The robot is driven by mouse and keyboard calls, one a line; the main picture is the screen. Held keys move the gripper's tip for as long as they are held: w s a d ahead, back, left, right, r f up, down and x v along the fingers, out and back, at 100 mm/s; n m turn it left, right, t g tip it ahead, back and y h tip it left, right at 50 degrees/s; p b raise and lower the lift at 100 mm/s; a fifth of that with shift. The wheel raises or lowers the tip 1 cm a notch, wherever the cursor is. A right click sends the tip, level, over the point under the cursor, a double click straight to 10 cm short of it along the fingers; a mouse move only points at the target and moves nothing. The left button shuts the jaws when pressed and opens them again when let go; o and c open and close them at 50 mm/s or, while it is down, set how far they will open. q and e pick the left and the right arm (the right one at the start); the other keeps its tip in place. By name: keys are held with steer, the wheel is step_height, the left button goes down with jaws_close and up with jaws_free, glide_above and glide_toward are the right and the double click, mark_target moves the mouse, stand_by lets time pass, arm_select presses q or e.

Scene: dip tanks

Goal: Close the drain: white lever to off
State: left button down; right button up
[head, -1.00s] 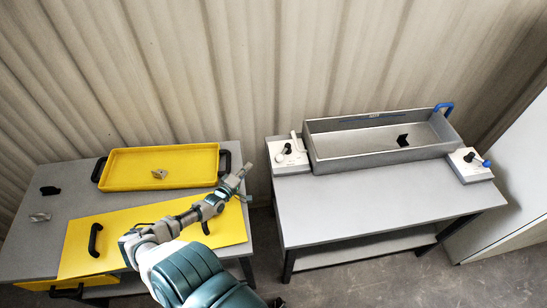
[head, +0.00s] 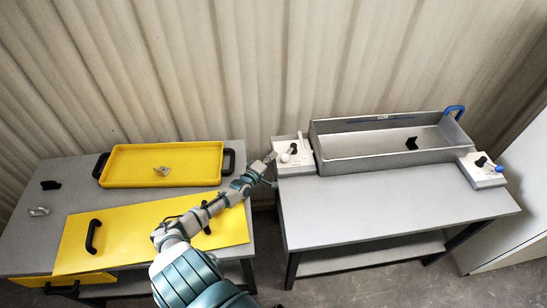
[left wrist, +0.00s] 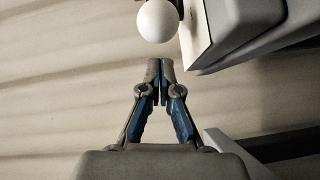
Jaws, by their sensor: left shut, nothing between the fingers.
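The drain's white lever shows as a white ball knob (head: 285,157) on a white valve box (head: 306,163) at the left end of the grey tank (head: 375,165). The box also carries a dark round part. My left gripper (head: 271,157) is shut and empty, just left of the knob. In the left wrist view the white knob (left wrist: 157,20) lies just beyond the closed fingertips (left wrist: 160,66), with a small gap between them. The lever's shaft is mostly hidden, and the box's off mark is too small to read. My right gripper is not in view.
A second box with a blue-tipped lever (head: 498,168) sits at the tank's right end, below a blue spout (head: 454,111). A black piece (head: 411,143) lies in the tank. A yellow tray (head: 125,177) stands on the left table. The right table's front is clear.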

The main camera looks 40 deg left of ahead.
arm_select(q)
steer(key=shift+w+d+r, duration=0.1)
steer(key=shift+w+d, duration=0.05)
steer(key=shift+d, duration=0.7)
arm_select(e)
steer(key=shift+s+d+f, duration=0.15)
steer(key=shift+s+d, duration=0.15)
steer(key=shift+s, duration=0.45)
arm_select(q)
steer(key=shift+a, duration=0.1)
